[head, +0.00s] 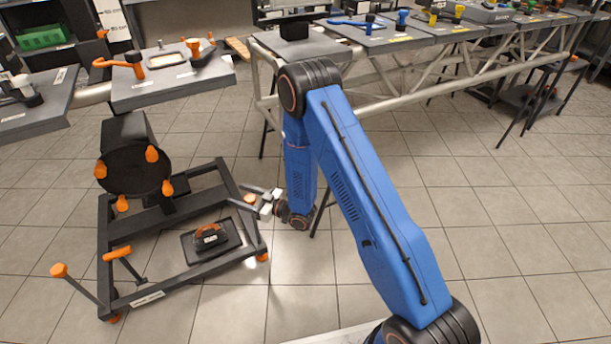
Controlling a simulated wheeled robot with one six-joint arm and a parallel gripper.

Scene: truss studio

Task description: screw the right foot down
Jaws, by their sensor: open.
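A dark frame stand (183,275) rests on the tiled floor at the left. An orange knob (250,199) sits at its right side, and an orange foot (262,257) shows under its front right corner; I cannot tell for sure which part is the task's right foot. My gripper (267,204) is open, at the end of the blue arm, just right of the orange knob. Its pale fingers point left toward the knob. I cannot tell whether they touch it, and nothing shows held between them.
Orange-topped levers (58,270) stick out at the stand's front left. A black round plate with orange knobs (134,170) rises above the stand. A grey panel with orange handles (175,77) hangs over it. A truss bench (400,36) runs behind.

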